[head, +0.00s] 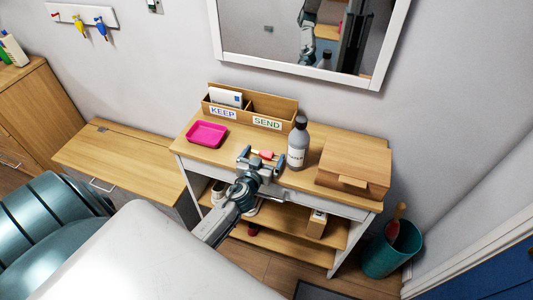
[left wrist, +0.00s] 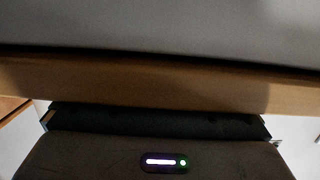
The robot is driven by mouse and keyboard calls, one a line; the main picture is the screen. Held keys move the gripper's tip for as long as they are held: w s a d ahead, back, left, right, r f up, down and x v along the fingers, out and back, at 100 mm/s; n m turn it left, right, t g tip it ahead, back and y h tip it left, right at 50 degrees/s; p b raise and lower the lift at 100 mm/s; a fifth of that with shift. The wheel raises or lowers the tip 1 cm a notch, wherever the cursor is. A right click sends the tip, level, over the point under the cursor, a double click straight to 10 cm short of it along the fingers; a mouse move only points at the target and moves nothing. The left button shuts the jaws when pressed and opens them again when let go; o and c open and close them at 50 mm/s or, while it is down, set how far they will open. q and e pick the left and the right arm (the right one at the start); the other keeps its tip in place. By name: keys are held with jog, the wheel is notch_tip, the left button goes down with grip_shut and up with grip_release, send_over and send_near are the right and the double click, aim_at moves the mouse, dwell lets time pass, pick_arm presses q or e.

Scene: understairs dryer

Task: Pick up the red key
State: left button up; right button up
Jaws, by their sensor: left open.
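A small red object (head: 266,154), which looks like the red key, lies at the front of the console table (head: 222,155). My left gripper (head: 262,157) is open, with its fingers at either side of the red object at the table's front edge. I cannot tell whether they touch it. The left wrist view shows a wooden edge close up and no key. On the wall rack (head: 85,11) hang a yellow key (head: 77,28), a blue key (head: 101,27) and a small red item (head: 56,16). My right gripper is not in view.
A labelled bottle (head: 298,144) stands just right of the gripper, with a wooden box (head: 354,166) beyond it. A pink tray (head: 207,134) is at the left. A KEEP/SEND organiser (head: 285,108) stands behind. A mirror (head: 384,65) hangs above; a teal bin (head: 390,252) is on the floor.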

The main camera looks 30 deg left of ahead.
pick_arm(q)
jog(key=shift+s, duration=0.1)
jog(key=c, duration=0.6)
